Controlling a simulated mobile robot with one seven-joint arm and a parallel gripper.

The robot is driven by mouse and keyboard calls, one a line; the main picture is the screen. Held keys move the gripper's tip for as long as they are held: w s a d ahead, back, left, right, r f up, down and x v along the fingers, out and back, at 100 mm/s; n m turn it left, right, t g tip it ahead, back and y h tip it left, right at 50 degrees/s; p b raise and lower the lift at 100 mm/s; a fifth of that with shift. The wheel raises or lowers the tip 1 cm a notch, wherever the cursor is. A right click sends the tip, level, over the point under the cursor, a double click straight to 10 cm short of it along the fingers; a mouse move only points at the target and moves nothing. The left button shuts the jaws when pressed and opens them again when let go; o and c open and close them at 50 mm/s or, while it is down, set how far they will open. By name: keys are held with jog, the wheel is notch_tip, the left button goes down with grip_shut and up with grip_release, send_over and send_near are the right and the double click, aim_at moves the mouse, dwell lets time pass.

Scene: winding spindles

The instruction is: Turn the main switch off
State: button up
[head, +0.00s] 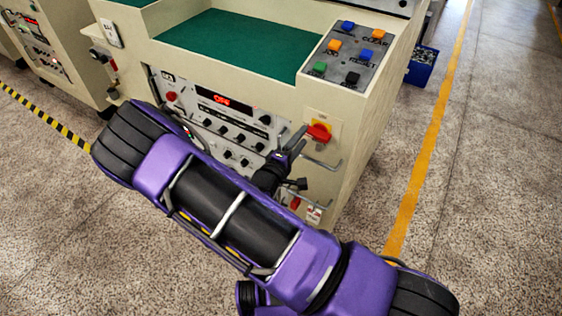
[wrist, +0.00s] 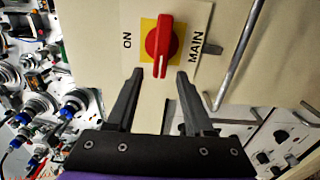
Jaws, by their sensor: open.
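The main switch (head: 319,132) is a red rotary knob on a yellow plate, on the cream front of the machine. In the wrist view the knob (wrist: 161,45) sits on a white label reading ON to its left and MAIN to its right. Its raised grip points down the picture, toward my gripper, not at the word ON. An OFF mark is not visible. My gripper (wrist: 160,73) is open and empty, its two fingertips just below the knob, one to each side of its lower end. In the head view my gripper (head: 296,140) is just left of the switch.
A grey bar handle (head: 324,163) stands out just below the switch, and it runs close right of my gripper in the wrist view (wrist: 238,55). A knob panel (head: 225,125) with a red display lies left. Coloured buttons (head: 350,50) sit on top. Open floor lies right.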

jog(key=v, duration=1.5)
jog(key=shift+r, duration=0.1)
